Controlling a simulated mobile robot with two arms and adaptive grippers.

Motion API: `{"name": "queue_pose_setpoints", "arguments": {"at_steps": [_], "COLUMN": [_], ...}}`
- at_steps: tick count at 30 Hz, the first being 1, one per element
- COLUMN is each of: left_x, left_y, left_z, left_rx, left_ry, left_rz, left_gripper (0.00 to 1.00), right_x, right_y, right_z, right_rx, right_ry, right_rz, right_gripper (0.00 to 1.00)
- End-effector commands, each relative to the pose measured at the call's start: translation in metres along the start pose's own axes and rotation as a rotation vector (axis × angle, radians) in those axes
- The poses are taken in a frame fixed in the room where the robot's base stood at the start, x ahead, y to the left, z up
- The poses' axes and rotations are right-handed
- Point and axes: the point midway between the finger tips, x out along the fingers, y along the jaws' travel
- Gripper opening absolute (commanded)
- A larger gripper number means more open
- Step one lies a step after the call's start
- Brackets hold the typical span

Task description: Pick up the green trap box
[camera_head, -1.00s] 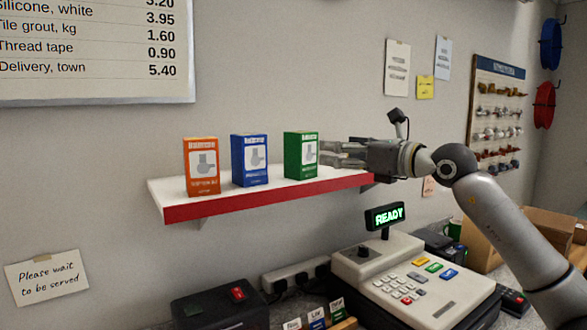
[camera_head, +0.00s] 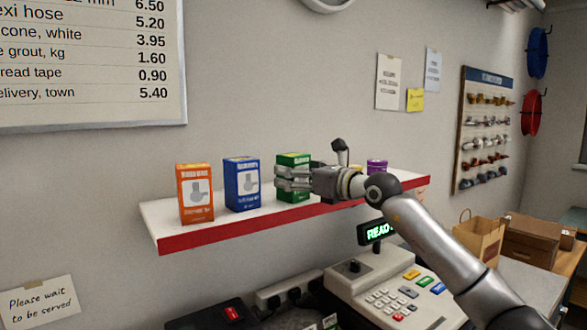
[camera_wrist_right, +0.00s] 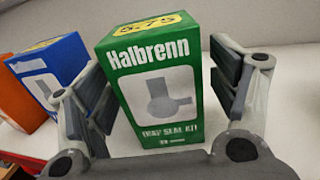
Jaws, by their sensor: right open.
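The green trap box (camera_head: 292,161) stands upright on the white shelf with a red front edge (camera_head: 250,224). In the right wrist view the green box (camera_wrist_right: 158,90) shows its front, with "Halbrenn" and a yellow price patch at the top. My right gripper (camera_head: 280,180) is at the box from the right, its fingers covering part of the front. In the wrist view the open fingers of my right gripper (camera_wrist_right: 160,88) stand on either side of the box, with a gap at the right finger. My left gripper is out of view.
A blue box (camera_head: 242,183) and an orange box (camera_head: 195,194) stand to the left on the shelf. A purple-topped item (camera_head: 377,166) is behind my right wrist. Below are a cash register (camera_head: 385,290) and its lit display (camera_head: 376,232).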

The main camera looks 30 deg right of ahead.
Motion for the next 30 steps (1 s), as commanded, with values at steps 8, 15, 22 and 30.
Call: {"name": "queue_pose_setpoints", "arguments": {"at_steps": [8,15,22,30], "left_x": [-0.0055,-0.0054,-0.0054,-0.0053], "left_y": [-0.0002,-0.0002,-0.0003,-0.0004], "left_z": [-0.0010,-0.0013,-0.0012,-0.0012], "left_rx": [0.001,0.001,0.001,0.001], "left_ry": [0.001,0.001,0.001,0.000], "left_rz": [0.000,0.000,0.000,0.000], "left_gripper": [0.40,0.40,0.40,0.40], "right_x": [0.0095,0.0092,0.0091,0.0089], "right_y": [0.0000,0.0000,-0.0001,-0.0001], "right_z": [0.0000,0.0000,-0.0001,0.0012], "right_rx": [-0.002,-0.001,-0.001,-0.001], "right_ry": [-0.002,-0.001,-0.001,-0.003], "right_rz": [0.000,-0.001,-0.001,-0.001], "right_gripper": [0.80,0.61,0.32,0.25]}}
